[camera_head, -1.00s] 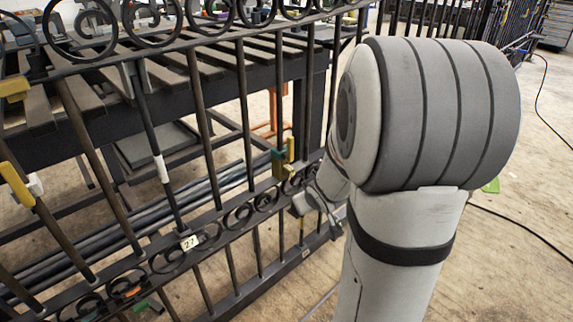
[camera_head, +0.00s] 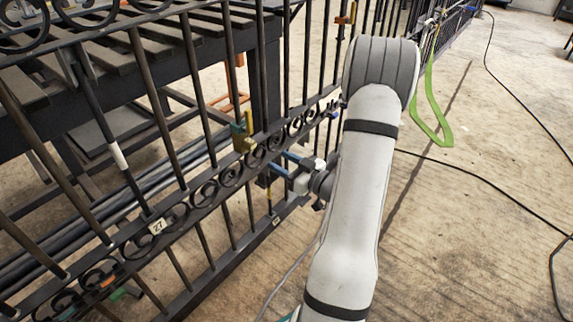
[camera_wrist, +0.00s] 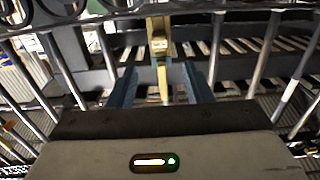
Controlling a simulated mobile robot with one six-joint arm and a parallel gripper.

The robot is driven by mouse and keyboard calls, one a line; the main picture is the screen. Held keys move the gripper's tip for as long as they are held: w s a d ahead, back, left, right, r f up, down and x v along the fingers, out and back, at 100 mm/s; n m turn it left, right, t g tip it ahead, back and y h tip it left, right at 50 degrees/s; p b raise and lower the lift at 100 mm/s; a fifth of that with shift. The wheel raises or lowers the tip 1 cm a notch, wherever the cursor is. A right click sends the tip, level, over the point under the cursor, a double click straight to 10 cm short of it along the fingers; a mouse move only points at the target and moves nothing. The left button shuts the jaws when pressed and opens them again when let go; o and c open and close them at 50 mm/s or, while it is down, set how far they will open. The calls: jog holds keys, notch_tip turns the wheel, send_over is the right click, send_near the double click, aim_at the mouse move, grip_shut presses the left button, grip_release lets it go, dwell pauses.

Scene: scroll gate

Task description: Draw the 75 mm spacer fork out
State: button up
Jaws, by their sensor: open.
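A brass-yellow piece (camera_head: 244,133), apparently a spacer fork, sits on the gate's scroll rail, with a green part beside it. In the wrist view a tan upright piece (camera_wrist: 160,48) with a small label stands ahead of my gripper, between the lines of its two fingers; the label is too small to read, so I cannot tell its size. My gripper (camera_head: 281,163) is open, its blue fingers pointing at the gate just right of and below the brass-yellow piece. The fingers (camera_wrist: 160,88) also show in the wrist view, apart, with no clear contact on the tan piece.
The dark gate with upright bars and a scroll band (camera_head: 230,174) runs diagonally; a tag (camera_head: 157,227) reads 27. An orange-brown piece (camera_head: 345,19) sits higher on the bars. A slatted bench (camera_head: 115,75) stands behind. A green strap (camera_head: 432,105) hangs at right. Floor at right is open, with cables.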

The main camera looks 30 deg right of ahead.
aim_at(254, 147)
jog(key=shift+x, duration=6.3)
grip_shut()
jog(key=shift+v, duration=1.55)
jog(key=shift+s+d, duration=0.15)
jog(key=shift+s, duration=0.15)
jog(key=shift+s+d, duration=0.2)
jog(key=shift+s, duration=0.4)
jog(key=v, duration=1)
jog(key=shift+b, duration=0.4)
